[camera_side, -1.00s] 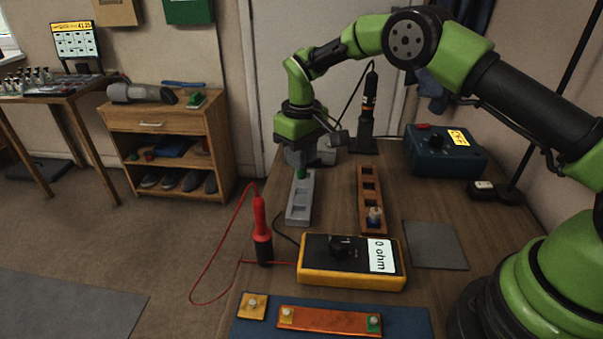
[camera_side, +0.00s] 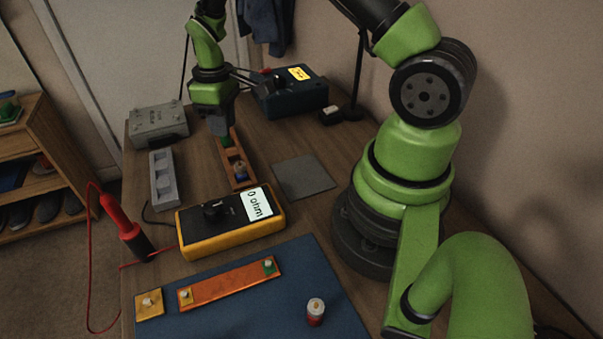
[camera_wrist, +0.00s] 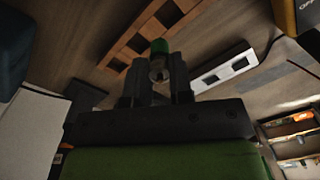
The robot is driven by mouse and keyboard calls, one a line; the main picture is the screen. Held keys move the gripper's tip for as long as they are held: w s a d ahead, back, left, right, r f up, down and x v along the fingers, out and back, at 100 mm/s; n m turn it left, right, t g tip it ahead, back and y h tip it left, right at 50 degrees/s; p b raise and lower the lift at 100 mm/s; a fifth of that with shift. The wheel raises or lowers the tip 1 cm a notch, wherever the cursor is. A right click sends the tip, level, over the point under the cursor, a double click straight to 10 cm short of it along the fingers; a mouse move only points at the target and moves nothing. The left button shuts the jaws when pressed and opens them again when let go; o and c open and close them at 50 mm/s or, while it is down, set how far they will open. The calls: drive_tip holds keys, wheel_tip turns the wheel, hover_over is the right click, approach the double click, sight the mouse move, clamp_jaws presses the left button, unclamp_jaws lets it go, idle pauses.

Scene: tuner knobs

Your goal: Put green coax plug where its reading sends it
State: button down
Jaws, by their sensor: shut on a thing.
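My gripper (camera_side: 222,128) is shut on the green coax plug (camera_side: 227,141), over the far end of the brown rack (camera_side: 243,183). I cannot tell whether the plug touches a slot. In the wrist view the green plug (camera_wrist: 160,47) shows between my gripper's fingers (camera_wrist: 160,76), with the brown rack (camera_wrist: 128,47) beyond it. The yellow meter (camera_side: 232,222) reads 0 ohm.
A grey box (camera_side: 158,124) stands behind the grey rack, and a dark blue box with a yellow display (camera_side: 290,93) behind right. A red probe (camera_side: 124,224) stands left. A grey pad (camera_side: 303,177) is bare. A blue mat (camera_side: 250,310) holds an orange strip and a red-and-white cylinder (camera_side: 316,311).

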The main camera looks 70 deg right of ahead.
drive_tip(key=shift+m, duration=0.3)
drive_tip(key=s+d, duration=0.1)
drive_tip(key=s, duration=0.3)
drive_tip(key=s+d+f, duration=0.1)
drive_tip(key=s, duration=0.4)
drive_tip(key=s+d, duration=0.1)
drive_tip(key=s, duration=0.3)
drive_tip(key=shift+s+d+f, duration=0.15)
drive_tip(key=shift+s+d, duration=0.05)
drive_tip(key=shift+s, duration=0.15)
drive_tip(key=shift+s+f, duration=0.2)
drive_tip(key=shift+f, duration=0.25)
drive_tip(key=shift+w+f, duration=0.1)
drive_tip(key=shift+f, duration=0.9)
drive_tip(key=c, duration=1)
unclamp_jaws()
drive_tip(key=shift+f, duration=0.15)
